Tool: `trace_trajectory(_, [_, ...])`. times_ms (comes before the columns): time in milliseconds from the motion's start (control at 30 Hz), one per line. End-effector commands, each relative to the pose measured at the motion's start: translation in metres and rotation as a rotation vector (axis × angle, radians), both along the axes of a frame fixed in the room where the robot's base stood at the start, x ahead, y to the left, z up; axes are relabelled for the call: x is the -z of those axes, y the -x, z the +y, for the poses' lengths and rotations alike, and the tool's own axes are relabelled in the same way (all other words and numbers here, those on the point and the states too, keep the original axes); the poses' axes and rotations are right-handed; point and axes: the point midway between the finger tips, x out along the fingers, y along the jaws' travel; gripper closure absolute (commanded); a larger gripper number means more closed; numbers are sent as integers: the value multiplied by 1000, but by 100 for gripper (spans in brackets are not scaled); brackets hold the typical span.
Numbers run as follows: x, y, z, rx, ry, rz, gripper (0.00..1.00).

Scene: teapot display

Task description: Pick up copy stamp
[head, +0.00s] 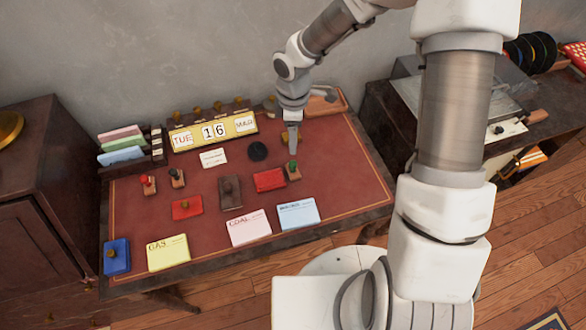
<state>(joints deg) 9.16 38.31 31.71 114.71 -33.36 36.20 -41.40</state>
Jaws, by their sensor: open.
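Several small stamps with wooden bases stand upright on the red desk top (340,180). A red-handled stamp (148,184) and a dark-handled stamp (177,178) are at the left. A green-handled stamp (293,170) is at the right, beside a red pad. I cannot read which one is the copy stamp. My gripper (292,144) is open, points down over the back right of the desk, and appears just behind the green-handled stamp. A small yellowish thing shows partly hidden behind my gripper.
A date block (213,131) stands at the back. Red pads (187,207) (269,180), a dark block (230,193), a black disc (257,151), a blue block (116,256) and cards (168,252) (249,227) (298,213) lie around. The right side of the desk is clear.

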Motion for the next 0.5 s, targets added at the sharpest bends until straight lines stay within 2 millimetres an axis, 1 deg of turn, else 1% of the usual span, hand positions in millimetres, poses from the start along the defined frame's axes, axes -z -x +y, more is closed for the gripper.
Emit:
trace_trajectory(33, [14,1,0,-1,1,4,36])
trace_trajectory(200, [48,1,1,-1,1,2,36])
trace_trajectory(300, [61,0,0,1,1,1,36])
trace_trajectory(500, [72,1,0,1,1,0,36])
